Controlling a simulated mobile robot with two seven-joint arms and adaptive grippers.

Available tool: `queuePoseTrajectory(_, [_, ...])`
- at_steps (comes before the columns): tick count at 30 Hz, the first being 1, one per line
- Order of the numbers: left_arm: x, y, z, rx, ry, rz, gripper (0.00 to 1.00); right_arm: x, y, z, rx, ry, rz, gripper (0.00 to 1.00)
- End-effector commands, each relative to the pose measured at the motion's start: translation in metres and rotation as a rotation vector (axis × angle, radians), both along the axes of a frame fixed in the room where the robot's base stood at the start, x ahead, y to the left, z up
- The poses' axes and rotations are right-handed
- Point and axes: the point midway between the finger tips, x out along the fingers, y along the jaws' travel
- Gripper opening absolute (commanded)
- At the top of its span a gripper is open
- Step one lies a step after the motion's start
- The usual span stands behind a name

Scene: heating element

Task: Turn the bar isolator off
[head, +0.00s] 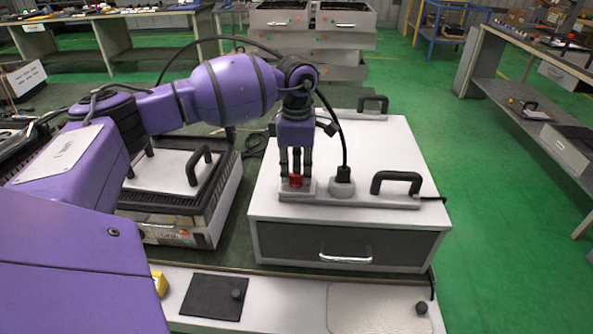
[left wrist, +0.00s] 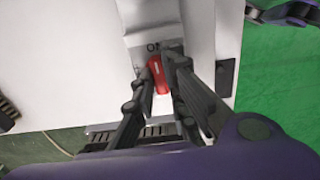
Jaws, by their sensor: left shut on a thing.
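The bar isolator's red switch (head: 296,181) sits at the left part of a grey bar (head: 350,200) on top of a white box-shaped unit (head: 400,150). My left gripper (head: 296,176) points down over the red switch, its fingers on either side. In the left wrist view the red switch (left wrist: 158,75) lies between the fingertips, and the gripper (left wrist: 160,72) is shut on it. Lettering that looks like "ON" shows beside the switch; the fingers partly hide the rest. My right gripper is not in the head view.
A black plug (head: 343,175) with a cable stands just right of the switch. Black handles (head: 396,180) rise from the white unit. A ribbed grill-like unit (head: 190,200) stands to the left. Benches and green floor (head: 430,100) lie around.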

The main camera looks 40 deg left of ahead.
Motion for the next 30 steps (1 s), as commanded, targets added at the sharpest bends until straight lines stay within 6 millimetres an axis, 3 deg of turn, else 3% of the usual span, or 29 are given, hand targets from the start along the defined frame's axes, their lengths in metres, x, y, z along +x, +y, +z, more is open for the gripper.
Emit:
queuePoseTrajectory(8, [0.0, 0.0, 0.002, 0.0, -0.001, 0.145, 0.0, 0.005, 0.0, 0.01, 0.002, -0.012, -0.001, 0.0])
queuePoseTrajectory(20, [0.0, 0.0, 0.003, -0.001, -0.002, 0.513, 0.0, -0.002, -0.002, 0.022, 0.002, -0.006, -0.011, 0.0])
queuePoseTrajectory(30, [0.001, 0.0, 0.004, -0.002, -0.003, 0.836, 0.0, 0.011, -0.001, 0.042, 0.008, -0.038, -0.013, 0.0])
